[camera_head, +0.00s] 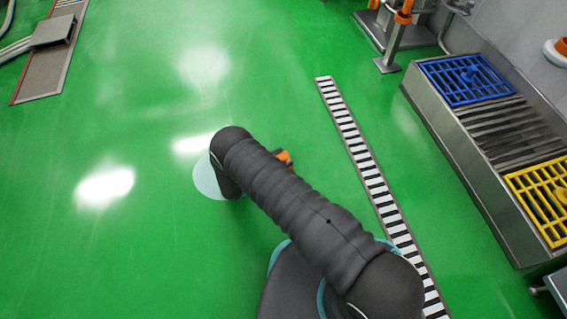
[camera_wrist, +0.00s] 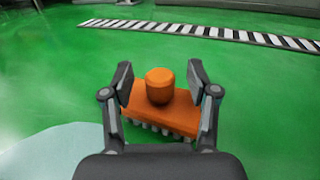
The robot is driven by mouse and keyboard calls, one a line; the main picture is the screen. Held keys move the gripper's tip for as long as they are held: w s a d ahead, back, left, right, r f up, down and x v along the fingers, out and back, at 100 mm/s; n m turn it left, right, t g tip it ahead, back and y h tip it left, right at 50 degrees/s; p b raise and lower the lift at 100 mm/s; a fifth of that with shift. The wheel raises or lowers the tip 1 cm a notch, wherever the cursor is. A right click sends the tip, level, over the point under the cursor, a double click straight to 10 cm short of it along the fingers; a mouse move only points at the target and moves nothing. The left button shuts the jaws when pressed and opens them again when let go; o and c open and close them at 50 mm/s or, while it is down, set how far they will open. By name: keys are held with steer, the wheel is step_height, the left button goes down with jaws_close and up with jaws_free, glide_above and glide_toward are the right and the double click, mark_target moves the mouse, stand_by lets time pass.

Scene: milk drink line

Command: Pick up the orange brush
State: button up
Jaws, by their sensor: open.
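The orange brush (camera_wrist: 172,113) lies on the green floor in the wrist view, a block with pale bristles underneath and a rounded orange knob (camera_wrist: 159,86) on top. My gripper (camera_wrist: 159,78) is open, with one finger on each side of the knob. I see a gap between each finger and the knob; I cannot tell whether the fingers touch the block. In the head view a small part of the orange brush (camera_head: 284,157) shows beside my arm, which hides the rest of it and my gripper.
A black-and-white floor drain strip (camera_head: 357,145) runs to the right of the brush. A steel stand with a blue grate (camera_head: 465,80) and a yellow grate (camera_head: 543,200) stands at the right. The green floor (camera_head: 130,130) to the left is clear.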

steer(key=shift+w+d, duration=0.2)
steer(key=shift+d, duration=0.1)
jaws_close()
